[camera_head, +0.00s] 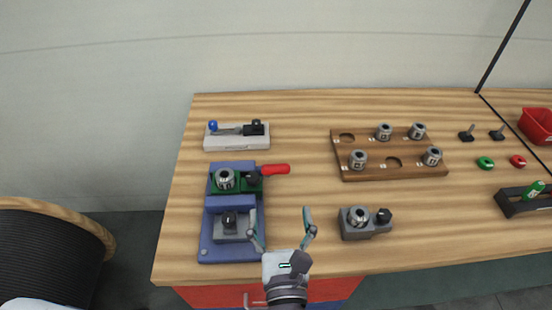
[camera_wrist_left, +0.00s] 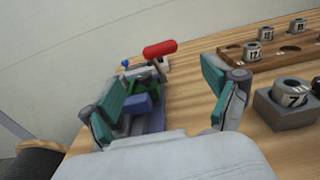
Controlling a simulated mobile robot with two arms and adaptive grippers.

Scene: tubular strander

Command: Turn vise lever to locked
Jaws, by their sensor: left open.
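The vise (camera_head: 225,202) is a blue base with a green part at its back, at the left of the workbench. A metal ring-shaped piece (camera_head: 225,178) sits in the green part. The red-handled lever (camera_head: 275,169) sticks out to the right from the green part; in the left wrist view the red lever grip (camera_wrist_left: 160,49) shows ahead, between the fingers. My left gripper (camera_head: 281,229) is open and empty, in front of the lever and right of the vise base. In the left wrist view its fingers (camera_wrist_left: 165,95) are spread wide. My right gripper does not show.
A grey block (camera_head: 357,229) with a metal ring stands just right of my left gripper. A wooden rack (camera_head: 375,172) with several metal pieces lies behind it. A grey fixture with a blue knob (camera_head: 236,143) stands behind the vise. A red bin (camera_head: 537,126) is far right.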

